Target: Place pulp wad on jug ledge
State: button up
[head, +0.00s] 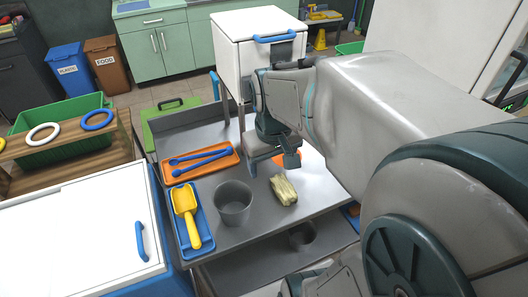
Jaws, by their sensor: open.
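The pulp wad (284,191) is a pale yellow, fibrous block lying on the grey metal table, apart from my gripper. My gripper (272,163) points down just behind the wad; it is open, and I see nothing between its fingers. A grey, open round vessel (234,204) stands upright just left of the wad. A second dark grey vessel (303,236) sits lower, by the front edge of the table, partly hidden. I cannot tell which of the two is the jug, or make out a distinct jug ledge.
An orange tray (227,158) with blue tongs (203,153) lies at the back left of the table. A blue tray (202,240) holds a yellow scoop (186,210). An orange item (305,155) is partly hidden behind my gripper. A white cabinet (256,24) stands behind.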

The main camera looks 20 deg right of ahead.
jog(key=g+b, duration=0.2)
jog(key=b, duration=0.1)
send_near(286, 190)
jog(key=shift+y, duration=0.3)
jog(key=f, duration=0.3)
jog(key=f+b, duration=0.1)
jog(key=shift+s+d+f, duration=0.1)
jog(key=shift+d+f, duration=0.25)
jog(key=shift+a+f, duration=0.1)
jog(key=shift+f, duration=2.7)
jog(key=c, duration=1.2)
jog(key=shift+o, duration=0.2)
jog(key=shift+r, duration=0.15)
